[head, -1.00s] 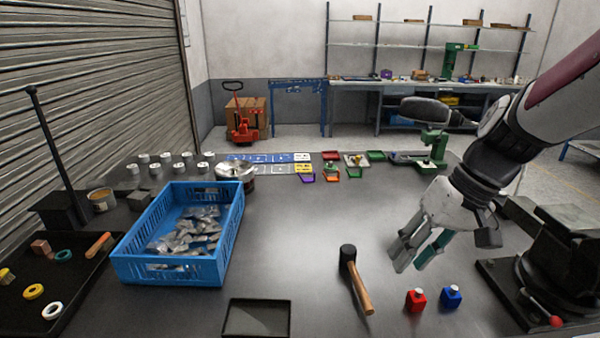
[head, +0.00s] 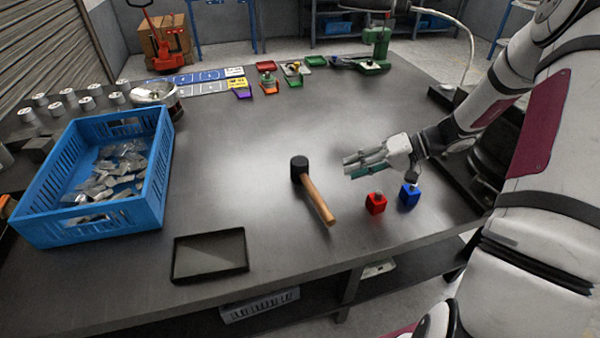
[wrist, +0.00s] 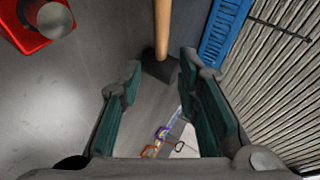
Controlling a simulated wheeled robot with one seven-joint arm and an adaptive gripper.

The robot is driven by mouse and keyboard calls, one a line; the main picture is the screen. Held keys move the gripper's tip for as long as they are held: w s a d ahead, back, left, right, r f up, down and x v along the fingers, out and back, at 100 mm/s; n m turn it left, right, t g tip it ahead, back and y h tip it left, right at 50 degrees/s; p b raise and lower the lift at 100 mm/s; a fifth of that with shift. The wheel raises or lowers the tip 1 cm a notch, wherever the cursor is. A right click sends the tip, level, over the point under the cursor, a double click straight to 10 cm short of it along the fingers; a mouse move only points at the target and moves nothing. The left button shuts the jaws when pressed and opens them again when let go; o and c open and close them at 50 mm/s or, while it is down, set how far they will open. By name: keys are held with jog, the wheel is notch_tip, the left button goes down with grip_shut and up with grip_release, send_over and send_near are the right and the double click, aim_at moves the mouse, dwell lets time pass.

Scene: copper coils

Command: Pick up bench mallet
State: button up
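The bench mallet lies on the dark workbench, with a black head (head: 300,167) and a wooden handle (head: 319,203) running toward the front right. My gripper (head: 347,166) is open and empty to the right of the mallet, above the bench and apart from it. Its fingers point left, toward the mallet. In the wrist view the handle (wrist: 162,25) comes down from the top edge to the black head (wrist: 160,69). There the head appears beyond and between the two open fingertips (wrist: 160,66).
A black tray (head: 210,278) lies at the front edge, and a blue crate (head: 158,190) of metal pieces stands at left. The bench's middle is clear.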

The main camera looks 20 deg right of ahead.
aim_at(313, 192)
jog(key=x, duration=0.7)
jog(key=shift+w+a+f, duration=0.1)
jog(key=shift+a, duration=0.1)
jog(key=shift+w+x, duration=0.15)
jog(key=shift+x, duration=1.2)
jog(key=shift+w+x, duration=0.15)
jog(key=shift+x, duration=1.15)
grip_shut()
